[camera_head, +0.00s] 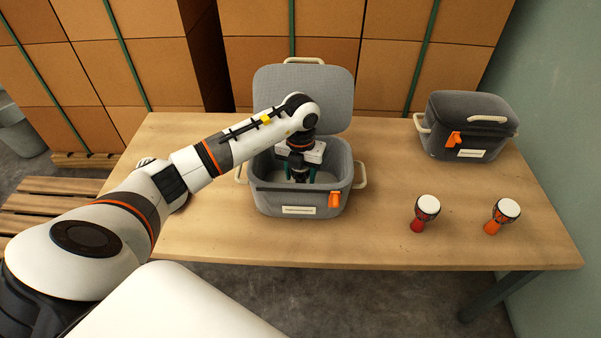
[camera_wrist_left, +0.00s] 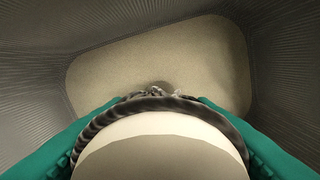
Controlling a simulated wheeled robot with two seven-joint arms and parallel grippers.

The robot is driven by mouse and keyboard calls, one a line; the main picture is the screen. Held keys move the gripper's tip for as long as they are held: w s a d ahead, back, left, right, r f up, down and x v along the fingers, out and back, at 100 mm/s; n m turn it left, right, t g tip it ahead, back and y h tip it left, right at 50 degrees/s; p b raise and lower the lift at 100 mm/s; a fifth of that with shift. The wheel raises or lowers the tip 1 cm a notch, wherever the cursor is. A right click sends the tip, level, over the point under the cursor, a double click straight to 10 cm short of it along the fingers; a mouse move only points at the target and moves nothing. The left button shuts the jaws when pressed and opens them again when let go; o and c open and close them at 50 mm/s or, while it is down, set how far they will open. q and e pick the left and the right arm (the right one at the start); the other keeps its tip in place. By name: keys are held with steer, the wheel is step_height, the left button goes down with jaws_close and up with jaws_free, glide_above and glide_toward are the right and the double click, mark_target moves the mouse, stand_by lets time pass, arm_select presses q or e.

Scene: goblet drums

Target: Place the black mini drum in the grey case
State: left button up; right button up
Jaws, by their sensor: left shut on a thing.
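The grey case (camera_head: 265,203) stands open on the table, its lid (camera_head: 322,97) raised at the back. My left gripper (camera_head: 300,174) reaches down inside the case, and its fingers are partly hidden by the front wall. In the left wrist view its green fingers (camera_wrist_left: 160,135) are shut on the black mini drum (camera_wrist_left: 165,150), whose pale head and dark rope rim fill the lower middle. Beyond the drum lies the beige case floor (camera_wrist_left: 165,60) between ribbed grey walls. I cannot tell whether the drum touches the floor. My right gripper is not in view.
Two small drums, one with a red base (camera_head: 426,212) and one with an orange base (camera_head: 501,214), stand at the right on the wooden table (camera_head: 400,245). A closed dark case (camera_head: 465,128) stands behind them. Stacked cardboard boxes (camera_head: 300,30) rise behind the table.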

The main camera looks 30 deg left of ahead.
arm_select(q)
steer(key=shift+f, duration=0.1)
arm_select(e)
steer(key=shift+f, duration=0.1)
arm_select(q)
steer(key=o, duration=1)
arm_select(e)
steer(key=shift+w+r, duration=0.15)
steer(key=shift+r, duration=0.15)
arm_select(q)
step_height(320, 180, up, 12)
steer(key=shift+r+p, duration=0.15)
steer(key=shift+p, duration=0.5)
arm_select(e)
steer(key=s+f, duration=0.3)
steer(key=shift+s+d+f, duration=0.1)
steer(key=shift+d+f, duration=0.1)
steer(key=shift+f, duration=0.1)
